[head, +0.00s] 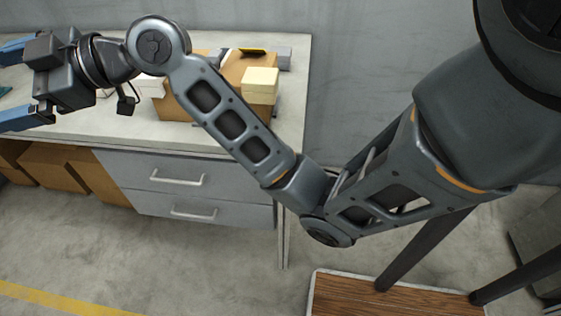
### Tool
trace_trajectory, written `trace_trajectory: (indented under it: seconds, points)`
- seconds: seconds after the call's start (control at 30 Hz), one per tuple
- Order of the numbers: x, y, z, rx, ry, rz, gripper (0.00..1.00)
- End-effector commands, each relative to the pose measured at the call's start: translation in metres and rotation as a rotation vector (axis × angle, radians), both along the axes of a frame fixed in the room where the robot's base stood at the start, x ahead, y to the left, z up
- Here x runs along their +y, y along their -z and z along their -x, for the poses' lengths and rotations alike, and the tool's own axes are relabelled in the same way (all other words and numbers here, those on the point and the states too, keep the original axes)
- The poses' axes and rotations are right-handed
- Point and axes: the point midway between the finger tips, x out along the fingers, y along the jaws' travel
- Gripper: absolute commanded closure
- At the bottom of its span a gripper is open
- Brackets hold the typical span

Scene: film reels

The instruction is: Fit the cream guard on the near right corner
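A cream guard (260,84), a pale block-like piece, sits at the near right corner of a brown cardboard box (232,72) on the table. Whether it is fully seated I cannot tell. A whiter piece (151,87) is at the box's near left side, partly hidden by my arm. My gripper (14,84) is at the far left of the head view, well left of the box. The fingertips are cut off by the picture's left edge.
The box stands on a pale table (290,112) with grey drawers (190,183) below. A grey piece (284,59) and a yellow and black item (252,51) are at the box's far side. Cardboard boxes (62,172) stand under the table. My arm crosses in front of the box.

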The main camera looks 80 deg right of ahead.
Motion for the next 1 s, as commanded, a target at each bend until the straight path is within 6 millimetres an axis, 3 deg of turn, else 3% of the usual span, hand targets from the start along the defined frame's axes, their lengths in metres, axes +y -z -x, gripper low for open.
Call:
trace_trajectory:
  seconds: [0.03,0.27,0.47,0.67,0.8,1.0]
  points:
    - [0.013,0.009,0.002,-0.002,0.025,-0.082,0.00]
    - [0.044,0.050,0.025,0.012,0.179,-0.380,0.00]
    - [0.065,0.101,0.067,0.068,0.321,-0.562,0.00]
    - [0.081,0.153,0.131,0.137,0.458,-0.656,0.00]
    - [0.086,0.183,0.186,0.182,0.536,-0.668,0.00]
    - [0.084,0.209,0.272,0.235,0.602,-0.617,0.00]
